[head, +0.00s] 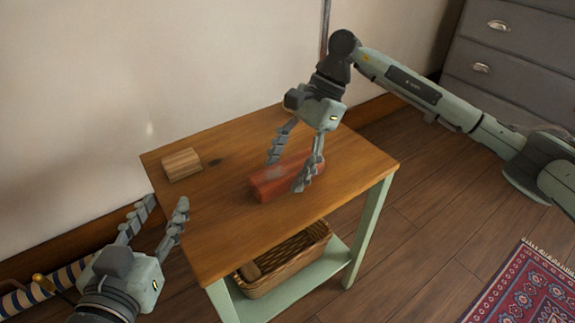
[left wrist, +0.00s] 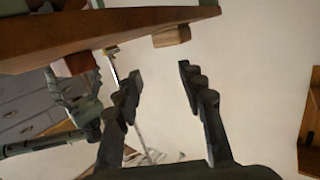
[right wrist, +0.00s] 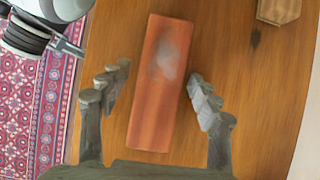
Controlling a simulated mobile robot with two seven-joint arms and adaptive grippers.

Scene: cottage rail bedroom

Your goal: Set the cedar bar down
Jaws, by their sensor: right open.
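The cedar bar (head: 268,188), a reddish block with a grey smudge on its top, lies on the wooden table (head: 230,235). In the right wrist view the cedar bar (right wrist: 158,110) lies between the open fingers, with a gap on each side. My right gripper (head: 285,174) is open over the bar, pointing down, and its fingers partly hide the bar in the head view. My left gripper (head: 163,207) is open and empty, off the table's left front corner. In the left wrist view the bar (left wrist: 74,64) shows at the table's edge.
A small pale wooden block (head: 181,164) sits on the table's far left, beside a dark knot mark. A wicker basket (head: 285,265) stands on the green lower shelf. The wall is behind the table; a grey drawer unit (head: 510,70) stands at the right.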

